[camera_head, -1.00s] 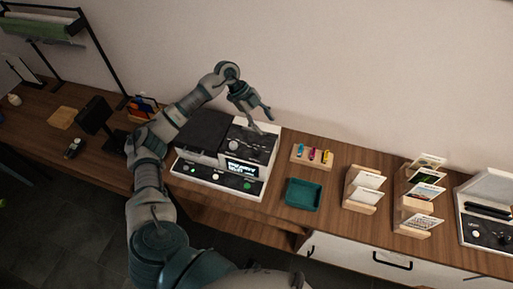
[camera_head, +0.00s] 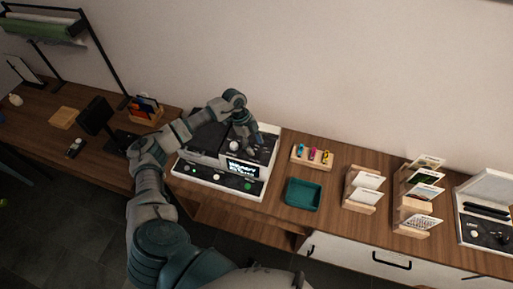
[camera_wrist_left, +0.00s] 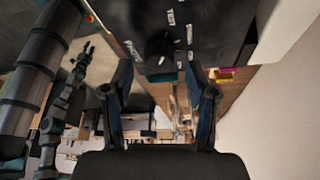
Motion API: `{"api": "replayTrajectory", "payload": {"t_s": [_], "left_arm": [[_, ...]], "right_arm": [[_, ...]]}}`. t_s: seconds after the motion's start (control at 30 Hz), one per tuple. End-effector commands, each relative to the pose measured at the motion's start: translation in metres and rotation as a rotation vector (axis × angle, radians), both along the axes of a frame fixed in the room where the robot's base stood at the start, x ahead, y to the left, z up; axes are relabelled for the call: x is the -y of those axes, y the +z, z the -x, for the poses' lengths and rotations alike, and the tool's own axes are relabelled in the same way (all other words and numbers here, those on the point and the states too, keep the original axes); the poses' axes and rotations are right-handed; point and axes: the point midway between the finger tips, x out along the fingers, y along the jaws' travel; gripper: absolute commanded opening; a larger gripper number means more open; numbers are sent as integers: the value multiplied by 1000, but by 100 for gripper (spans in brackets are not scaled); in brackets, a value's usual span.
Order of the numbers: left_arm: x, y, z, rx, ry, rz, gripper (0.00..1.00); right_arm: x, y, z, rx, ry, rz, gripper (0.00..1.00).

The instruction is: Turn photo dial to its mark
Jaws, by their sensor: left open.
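The photo machine (camera_head: 215,190) is a white and black unit on the wooden counter, with a lit screen (camera_head: 241,169). My left gripper (camera_head: 250,143) is low over the right part of its dark top panel. In the left wrist view, a dark round dial (camera_wrist_left: 158,48) stands on the panel with small white labels around it. My left gripper (camera_wrist_left: 160,82) is open there, its fingers to either side of and short of the dial. I cannot read the dial's mark. A dark, claw-like end of an arm (camera_wrist_left: 84,60) shows small at the left, perhaps my right gripper; its state is unclear.
A wooden holder with coloured pieces (camera_head: 312,156) and a teal tray (camera_head: 303,193) lie right of the machine. Card racks (camera_head: 364,189) stand farther right. A black screen on a stand (camera_head: 95,114) is to the left. The wall is close behind.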

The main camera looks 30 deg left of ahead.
Motion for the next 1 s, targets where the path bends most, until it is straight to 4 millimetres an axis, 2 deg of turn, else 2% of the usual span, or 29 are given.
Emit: {"api": "replayTrajectory", "payload": {"t_s": [0.2, 0.5, 0.57, 0.73, 0.77, 1.0], "left_arm": [[8, -20, 0, -1, 1, 1, 58], [9, -22, 0, 0, 0, 0, 58], [9, -22, 0, 0, 0, 0, 45], [9, -22, 0, 1, 0, 0, 3], [9, -22, 0, 1, 0, 0, 0], [9, -22, -1, 2, -12, 1, 0]], "right_arm": [[0, 2, 0, 0, 0, 0, 35], [-1, 2, 0, 1, -1, -1, 35], [-2, 2, 0, 1, -1, -2, 35], [-4, 2, 0, 0, -3, -5, 35], [-5, 2, 0, 0, -3, -5, 35], [-5, 2, 0, 0, -3, -5, 35]]}}
